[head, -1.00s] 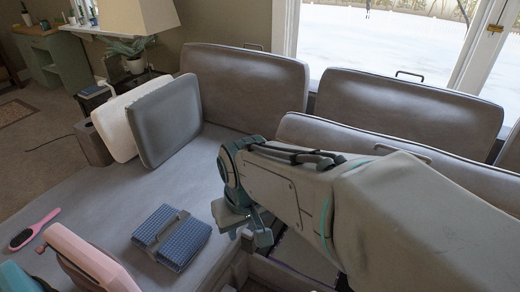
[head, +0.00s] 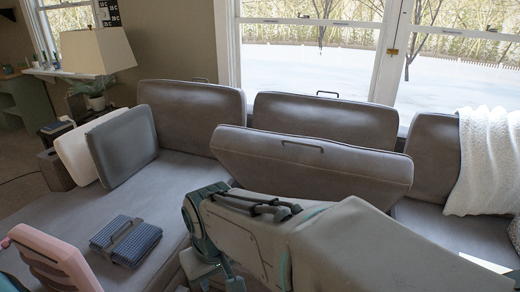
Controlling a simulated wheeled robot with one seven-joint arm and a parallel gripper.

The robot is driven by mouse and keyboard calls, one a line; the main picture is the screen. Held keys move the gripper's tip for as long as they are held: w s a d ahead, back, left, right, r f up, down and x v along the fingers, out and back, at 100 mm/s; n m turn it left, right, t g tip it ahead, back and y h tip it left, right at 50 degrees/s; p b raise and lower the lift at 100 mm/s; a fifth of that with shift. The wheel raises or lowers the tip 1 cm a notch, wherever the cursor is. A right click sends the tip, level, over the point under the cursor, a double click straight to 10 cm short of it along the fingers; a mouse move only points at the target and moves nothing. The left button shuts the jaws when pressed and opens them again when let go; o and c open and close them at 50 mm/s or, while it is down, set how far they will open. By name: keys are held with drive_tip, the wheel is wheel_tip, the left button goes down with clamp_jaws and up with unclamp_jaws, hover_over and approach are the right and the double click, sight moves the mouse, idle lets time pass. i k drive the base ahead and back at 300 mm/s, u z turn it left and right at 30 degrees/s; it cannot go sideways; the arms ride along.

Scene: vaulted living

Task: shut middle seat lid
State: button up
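The middle seat lid (head: 318,166) is a grey padded sofa seat with a dark handle on its upper edge. It stands raised and tilted in front of the middle backrest. My arm hides its lower part and most of the opening under it. My gripper (head: 217,280) is at the bottom of the head view, left of and in front of the lid, apart from it. Its teal fingers look spread with nothing between them, though the frame's lower edge partly cuts them off.
The left seat (head: 185,200) is flat, with a blue ribbed object (head: 126,241) and a pink object (head: 55,262) on it. Two cushions (head: 122,147) lean at its far left. A white throw (head: 487,160) hangs over the right backrest. Windows stand behind.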

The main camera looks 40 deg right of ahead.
sight(265, 164)
drive_tip(key=u, duration=0.6)
drive_tip(key=i, duration=0.65)
drive_tip(key=z, duration=2.4)
drive_tip(key=i, duration=0.5)
drive_tip(key=z, duration=0.55)
drive_tip(key=k, duration=0.8)
drive_tip(key=u, duration=0.5)
drive_tip(key=i, duration=0.9)
